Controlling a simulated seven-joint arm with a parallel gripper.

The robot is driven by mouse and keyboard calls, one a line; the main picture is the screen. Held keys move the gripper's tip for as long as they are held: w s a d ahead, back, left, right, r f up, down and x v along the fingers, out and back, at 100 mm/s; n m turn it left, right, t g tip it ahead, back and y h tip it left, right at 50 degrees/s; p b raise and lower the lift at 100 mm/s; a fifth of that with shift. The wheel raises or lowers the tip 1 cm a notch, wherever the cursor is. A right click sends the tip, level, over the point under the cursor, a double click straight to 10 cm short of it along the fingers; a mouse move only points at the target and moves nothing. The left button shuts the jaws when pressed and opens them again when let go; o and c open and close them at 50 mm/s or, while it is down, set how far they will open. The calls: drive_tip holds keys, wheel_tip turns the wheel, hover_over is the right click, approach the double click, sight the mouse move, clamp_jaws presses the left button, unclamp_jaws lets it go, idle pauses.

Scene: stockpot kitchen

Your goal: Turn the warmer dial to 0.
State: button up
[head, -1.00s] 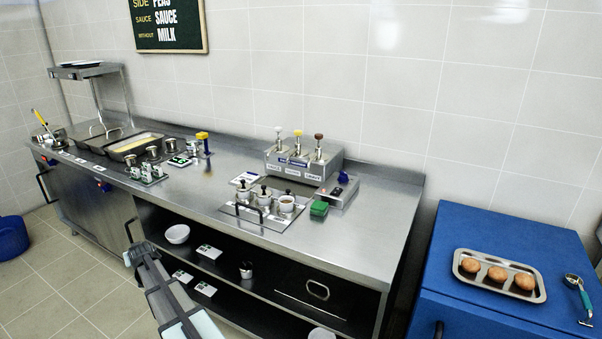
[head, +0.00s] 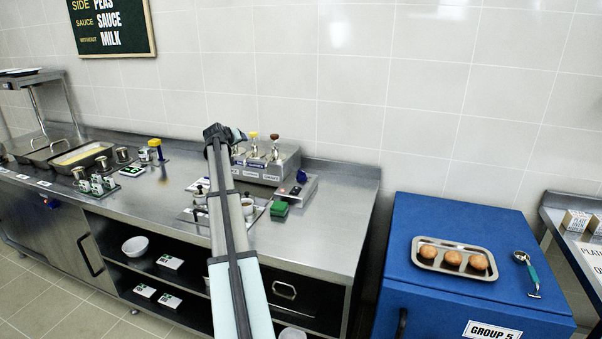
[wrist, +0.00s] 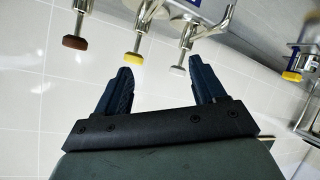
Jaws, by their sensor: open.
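A small grey box with a dark blue dial (head: 301,177) stands on the counter at the right end of the pump station. Another blue knob (head: 52,203) is on the counter's front at the left. I cannot read a label or setting on either, so I cannot tell which is the warmer dial. My gripper (head: 222,133) is raised above the counter at the left of the pumps, apart from both knobs. In the wrist view, my gripper (wrist: 160,72) is open with nothing between its fingers.
The pump station (head: 265,162) has several pumps; their brown (wrist: 75,42), yellow (wrist: 133,58) and pale knobs show in the wrist view. A green block (head: 279,209) sits before the grey box. A blue cabinet (head: 400,262) bears a tray of buns (head: 422,262).

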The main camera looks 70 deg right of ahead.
drive_tip(key=s+d+r+m+g, duration=0.25)
drive_tip(key=s+d, duration=0.35)
drive_tip(key=s, duration=0.4)
drive_tip(key=s+d+r+m+g, duration=0.1)
drive_tip(key=s+d+r+g, duration=0.25)
drive_tip(key=s+d, duration=0.45)
drive_tip(key=m+t+y, duration=0.3)
drive_tip(key=m+y, duration=0.4)
drive_tip(key=y, duration=0.5)
hover_over(302, 171)
wheel_tip(302, 171, down, 8)
drive_tip(key=shift+n, duration=0.25)
drive_tip(key=f, duration=1.3)
drive_tip(key=shift+w+d+f, duration=0.2)
drive_tip(key=shift+f, duration=0.05)
drive_tip(key=shift+c, duration=0.3)
drive_tip(key=c, duration=1)
